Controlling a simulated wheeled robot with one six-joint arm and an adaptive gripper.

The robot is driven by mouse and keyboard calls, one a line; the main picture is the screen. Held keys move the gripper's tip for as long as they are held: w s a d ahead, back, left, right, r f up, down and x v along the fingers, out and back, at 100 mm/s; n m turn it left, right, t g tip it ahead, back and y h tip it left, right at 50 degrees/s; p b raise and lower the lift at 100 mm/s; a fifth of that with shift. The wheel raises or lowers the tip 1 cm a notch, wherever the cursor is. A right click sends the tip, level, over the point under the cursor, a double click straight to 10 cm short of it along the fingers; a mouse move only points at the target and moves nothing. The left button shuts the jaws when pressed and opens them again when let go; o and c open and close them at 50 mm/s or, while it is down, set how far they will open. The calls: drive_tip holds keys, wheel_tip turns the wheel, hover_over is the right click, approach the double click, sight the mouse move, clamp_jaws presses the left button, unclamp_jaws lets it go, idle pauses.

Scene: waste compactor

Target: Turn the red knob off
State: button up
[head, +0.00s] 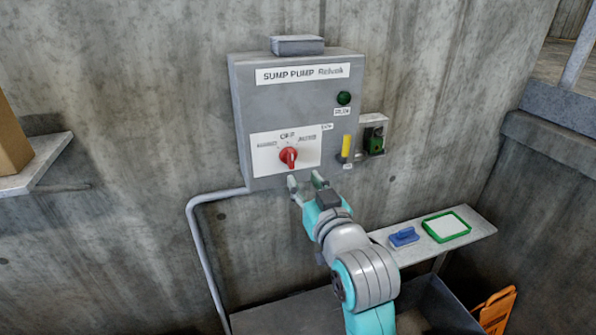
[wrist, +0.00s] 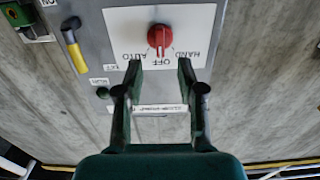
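The red knob (head: 288,156) is on a white plate (head: 265,160) low on the front of the grey sump pump box (head: 300,105). In the wrist view the knob (wrist: 160,37) is at the top centre, with the panel upside down and the labels HAND, OFF and AUTO around it. Its grip looks near upright, but I cannot tell its exact setting. My gripper (head: 305,181) is open and empty, just below the knob in the head view. In the wrist view its fingertips (wrist: 160,64) are apart, and the knob shows beyond them, untouched.
A yellow-handled lever (head: 346,146) and a green device (head: 374,140) are right of the knob. A green lamp (head: 343,98) is above. A shelf (head: 470,233) with a blue item (head: 404,236) and green-framed tray (head: 446,227) is at lower right. A conduit (head: 201,240) runs down the left.

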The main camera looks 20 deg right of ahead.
drive_tip(key=shift+s, duration=2.2)
drive_tip(key=s+f+g, duration=0.1)
drive_tip(key=s+f, duration=0.6)
drive_tip(key=f, duration=0.4)
drive_tip(key=s+f+g, duration=0.1)
drive_tip(key=s+f, duration=0.7)
drive_tip(key=f, duration=0.3)
drive_tip(key=s+f, duration=0.3)
drive_tip(key=s, duration=0.9)
drive_tip(key=s+f+g, duration=0.1)
drive_tip(key=s+f, duration=0.2)
drive_tip(key=s, duration=1)
drive_tip(key=shift+s+f, duration=0.15)
drive_tip(key=shift+s, duration=0.15)
